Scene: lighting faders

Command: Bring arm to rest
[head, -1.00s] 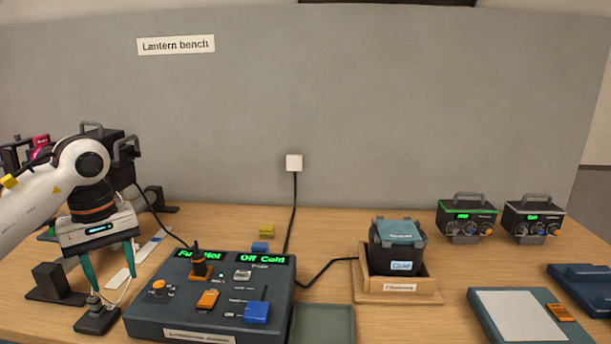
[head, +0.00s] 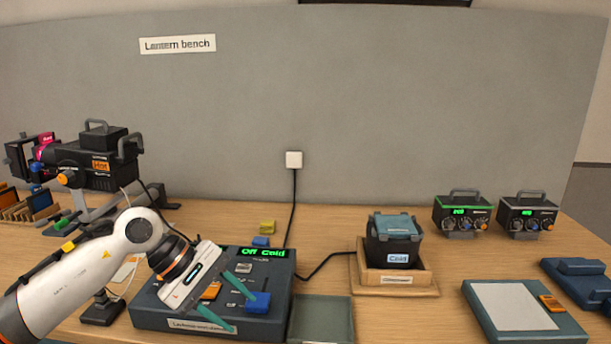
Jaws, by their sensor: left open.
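My left arm comes in from the left, and its gripper (head: 237,302) is open and empty, tilted over the dark fader console. Its two teal fingers are spread over the front right part of the console, near the blue fader cap (head: 257,302); I cannot tell whether they touch it. The console (head: 279,318) has an orange fader cap (head: 212,291) and a green display (head: 263,253) reading "Off Cold". The left display and the orange-black knob behind it are hidden by my gripper. My right gripper is not in view.
A black lantern (head: 95,170) stands at the back left. A black box labelled "Cold" (head: 398,259) sits in a wooden tray (head: 425,291). A green-grey tray (head: 321,318) lies beside the console. Two small meters (head: 462,213) stand at the right. Bare table lies right of the wooden tray.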

